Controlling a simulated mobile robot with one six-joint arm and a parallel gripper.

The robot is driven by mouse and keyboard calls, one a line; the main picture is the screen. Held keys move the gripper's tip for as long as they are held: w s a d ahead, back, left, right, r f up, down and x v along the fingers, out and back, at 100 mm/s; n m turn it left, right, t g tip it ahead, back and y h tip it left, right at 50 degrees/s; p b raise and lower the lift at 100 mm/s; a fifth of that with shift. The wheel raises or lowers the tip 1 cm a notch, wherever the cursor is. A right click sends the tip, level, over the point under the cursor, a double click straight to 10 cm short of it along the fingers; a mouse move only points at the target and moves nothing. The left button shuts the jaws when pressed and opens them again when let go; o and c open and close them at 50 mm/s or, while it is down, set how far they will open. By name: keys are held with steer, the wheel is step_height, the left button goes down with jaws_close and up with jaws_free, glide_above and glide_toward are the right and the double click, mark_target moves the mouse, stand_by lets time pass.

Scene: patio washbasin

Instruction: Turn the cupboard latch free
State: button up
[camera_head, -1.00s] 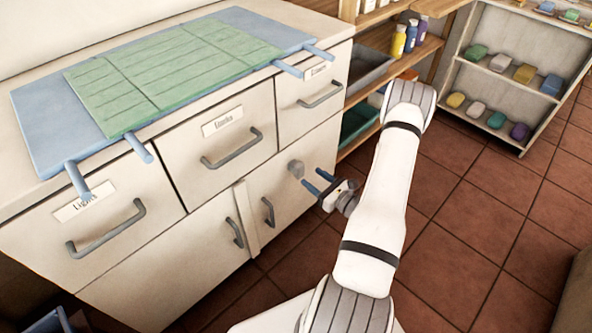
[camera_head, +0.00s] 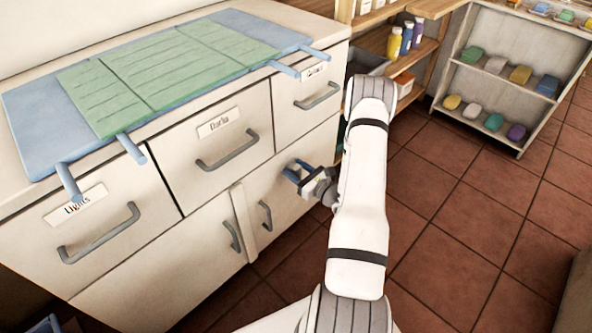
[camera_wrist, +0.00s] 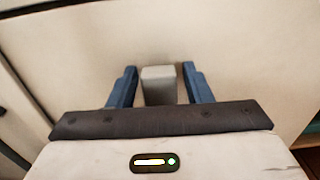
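The cupboard (camera_head: 285,190) has a white lower door front with a grey latch on its upper right part. In the wrist view the latch (camera_wrist: 158,84) is a grey block standing out from the pale front. My gripper (camera_head: 297,171) is at the latch, and its blue fingers largely hide the latch in the head view. In the wrist view my gripper (camera_wrist: 160,82) has one finger on each side of the latch, with a narrow gap showing on both sides. The gripper is open. Contact with the latch cannot be made out.
Grey door handles (camera_head: 265,215) sit left of the gripper. Labelled drawers with bar handles (camera_head: 228,150) are above. Blue and green boards (camera_head: 180,65) lie on the counter, with blue bars overhanging its front. Shelves (camera_head: 500,85) stand behind right. Tiled floor (camera_head: 450,210) is open on the right.

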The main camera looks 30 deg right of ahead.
steer(key=c, duration=0.8)
steer(key=shift+n, duration=0.4)
steer(key=n+b, duration=0.1)
steer(key=n, duration=0.1)
steer(key=n+b, duration=0.1)
steer(key=shift+s+a+f+n+b, duration=0.1)
steer(key=shift+a+f+n+b, duration=0.1)
steer(key=shift+a+n+b, duration=0.15)
steer(key=n+b, duration=0.2)
steer(key=n, duration=0.1)
steer(key=n+b, duration=0.1)
steer(key=shift+a+f+n, duration=0.15)
steer(key=shift+f+n, duration=0.1)
steer(key=n+b, duration=0.5)
steer(key=shift+s+a+f, duration=0.15)
steer(key=shift+f, duration=0.2)
steer(key=n+b, duration=0.3)
steer(key=shift+n+b, duration=0.3)
steer(key=shift+n, duration=0.3)
